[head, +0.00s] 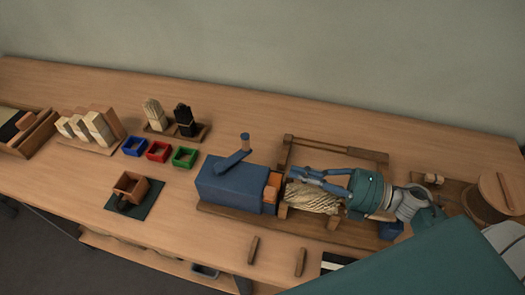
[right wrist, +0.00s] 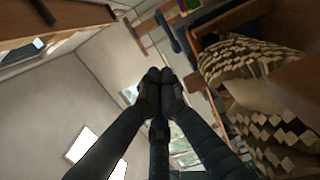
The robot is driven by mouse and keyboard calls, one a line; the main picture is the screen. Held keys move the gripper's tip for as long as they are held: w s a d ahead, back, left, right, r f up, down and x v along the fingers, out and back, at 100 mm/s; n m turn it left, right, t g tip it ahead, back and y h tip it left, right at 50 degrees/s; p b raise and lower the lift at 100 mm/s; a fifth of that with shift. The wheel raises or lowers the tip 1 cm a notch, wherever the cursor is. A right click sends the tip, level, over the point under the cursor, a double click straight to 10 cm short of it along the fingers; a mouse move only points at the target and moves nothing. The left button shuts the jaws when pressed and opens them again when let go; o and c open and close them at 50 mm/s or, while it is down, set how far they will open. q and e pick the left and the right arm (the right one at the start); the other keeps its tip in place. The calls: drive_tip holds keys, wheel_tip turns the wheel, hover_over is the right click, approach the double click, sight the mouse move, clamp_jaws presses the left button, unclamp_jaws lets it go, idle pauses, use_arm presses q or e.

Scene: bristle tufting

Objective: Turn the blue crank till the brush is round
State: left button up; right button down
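The blue crank (head: 233,160) stands on top of a blue box (head: 228,186), its handle knob upright. To the right of the box the brush (head: 312,198), with pale tufts, lies across a wooden frame. In the right wrist view the brush (right wrist: 245,58) shows cream and dark tufts in a checkered pattern at the right. My right gripper (head: 292,173) reaches in from the right, just above or behind the brush and to the right of the crank. In the wrist view its fingertips (right wrist: 160,76) are together with nothing visible between them. Whether it touches the brush is unclear. My left gripper is out of view.
A wooden bar (head: 338,147) runs behind the brush. Blue (head: 134,146), red (head: 158,151) and green (head: 185,157) trays, a wooden cup (head: 131,186) and tuft holders (head: 176,132) stand left. A round wooden container (head: 497,195) is at far right. The table behind the crank is clear.

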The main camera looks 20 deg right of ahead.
drive_tip(key=p+x, duration=0.1)
drive_tip(key=x, duration=0.5)
drive_tip(key=p+x, duration=0.1)
drive_tip(key=x, duration=0.2)
drive_tip(key=shift+r+p, duration=0.25)
drive_tip(key=shift+p, duration=0.05)
drive_tip(key=shift+w+a+p, duration=0.1)
drive_tip(key=shift+w+p, duration=0.2)
drive_tip(key=shift+w, duration=0.95)
drive_tip(key=shift+w+f, duration=0.2)
drive_tip(key=shift+w, duration=0.45)
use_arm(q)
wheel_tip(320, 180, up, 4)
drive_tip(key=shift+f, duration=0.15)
